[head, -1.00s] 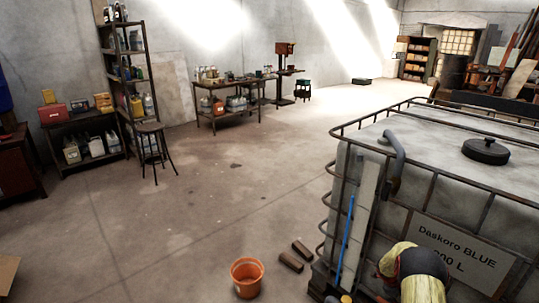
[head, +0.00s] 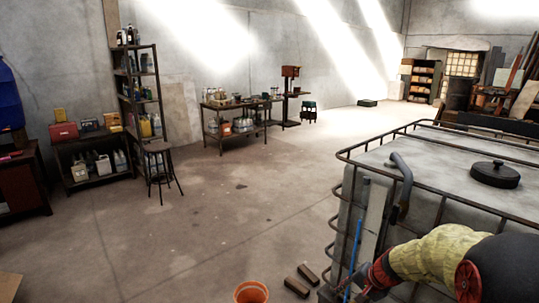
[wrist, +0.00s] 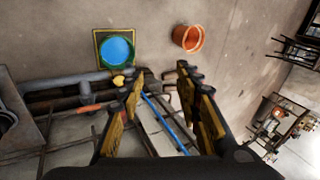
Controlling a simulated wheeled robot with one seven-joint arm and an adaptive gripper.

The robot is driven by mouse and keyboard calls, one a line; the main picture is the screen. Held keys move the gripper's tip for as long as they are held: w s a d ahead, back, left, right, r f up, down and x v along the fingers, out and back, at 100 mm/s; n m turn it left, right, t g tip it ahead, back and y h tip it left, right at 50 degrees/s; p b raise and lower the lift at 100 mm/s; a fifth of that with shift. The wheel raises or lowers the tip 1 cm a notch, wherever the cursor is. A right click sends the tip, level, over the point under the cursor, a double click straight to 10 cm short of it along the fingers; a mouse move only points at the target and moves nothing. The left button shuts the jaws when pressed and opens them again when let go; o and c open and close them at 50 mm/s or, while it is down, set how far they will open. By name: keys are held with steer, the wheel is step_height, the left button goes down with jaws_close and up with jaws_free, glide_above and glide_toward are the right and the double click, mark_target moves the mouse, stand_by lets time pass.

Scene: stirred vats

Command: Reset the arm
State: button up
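My gripper (wrist: 160,76) shows in the wrist view with its two yellow and black fingers well apart. It is open and nothing is between the fingers. Behind it lie a blue tube (wrist: 165,122), grey pipes and the bars of the tank cage. In the head view my arm, yellow with dark and red parts, reaches in at the lower right. It lies in front of the caged tank (head: 380,160) and hides part of its front. I cannot make out the fingers in the head view.
An orange bucket (head: 251,293) and two brown blocks (head: 303,280) are on the floor beside the tank. The wrist view shows a green-rimmed round vessel with blue contents (wrist: 116,48). A stool (head: 160,165), shelves and tables line the walls. The middle floor is clear.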

steer(key=s+a+r+n+g+h, duration=0.15)
steer(key=s+r+n, duration=0.3)
steer(key=s, duration=0.95)
steer(key=s+a+r+n+g+h, duration=0.1)
steer(key=s+a+r+n, duration=0.15)
steer(key=s+r, duration=0.75)
steer(key=s+a+r+n+t, duration=0.1)
steer(key=s+r+t, duration=0.2)
steer(key=s, duration=0.6)
steer(key=shift+a+r+n+h, duration=0.25)
steer(key=shift+r+n+h, duration=0.05)
steer(key=shift+r+h, duration=0.05)
steer(key=shift+a+r+t, duration=0.1)
steer(key=shift+t, duration=0.15)
